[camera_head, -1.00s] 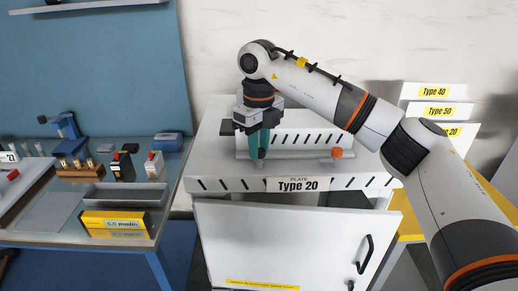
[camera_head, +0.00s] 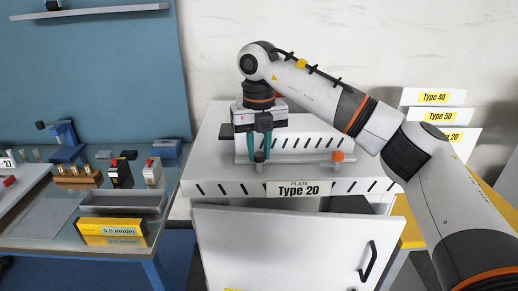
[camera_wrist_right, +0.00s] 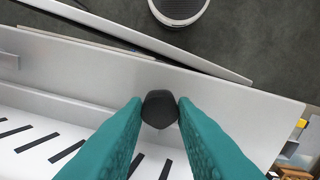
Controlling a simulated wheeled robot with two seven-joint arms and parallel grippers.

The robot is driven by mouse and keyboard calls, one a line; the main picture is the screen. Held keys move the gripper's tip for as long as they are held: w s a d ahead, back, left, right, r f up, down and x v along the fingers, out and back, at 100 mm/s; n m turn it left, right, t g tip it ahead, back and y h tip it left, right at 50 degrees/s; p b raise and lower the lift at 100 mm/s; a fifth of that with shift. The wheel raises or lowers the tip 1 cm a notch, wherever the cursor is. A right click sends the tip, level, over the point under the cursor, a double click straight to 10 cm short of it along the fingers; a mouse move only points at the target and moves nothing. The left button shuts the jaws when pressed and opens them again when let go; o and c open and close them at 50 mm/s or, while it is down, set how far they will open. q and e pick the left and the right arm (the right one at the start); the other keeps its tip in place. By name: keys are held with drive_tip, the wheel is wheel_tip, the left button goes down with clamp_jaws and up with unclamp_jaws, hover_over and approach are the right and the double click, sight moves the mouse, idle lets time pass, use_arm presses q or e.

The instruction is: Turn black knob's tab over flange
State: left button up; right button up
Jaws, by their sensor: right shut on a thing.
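The black knob (camera_head: 260,156) stands at the front left of the white slotted plate marked Type 20 (camera_head: 298,189). It also shows in the right wrist view as a dark rounded cap (camera_wrist_right: 160,108). My right gripper (camera_head: 260,159) points down with its two teal fingers on either side of the knob, shut on it. In the right wrist view the fingertips (camera_wrist_right: 160,103) touch the knob from left and right. I cannot make out the knob's tab or where it lies against the flange (camera_head: 300,162). My left gripper is not in view.
An orange knob (camera_head: 338,156) stands to the right on the same ledge. Below, a white door (camera_head: 290,245) with a black handle hangs open. A workbench with a grey tray (camera_head: 122,203) and a yellow box (camera_head: 110,232) is at left. Type signs (camera_head: 435,97) stand at right.

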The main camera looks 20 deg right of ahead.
sight(259, 154)
idle(0.3)
drive_tip(key=o, duration=1)
drive_tip(key=shift+r, duration=0.1)
drive_tip(key=shift+w+r, duration=0.1)
drive_tip(key=shift+r, duration=0.2)
wheel_tip(259, 154, up, 11)
drive_tip(key=shift+r, duration=0.15)
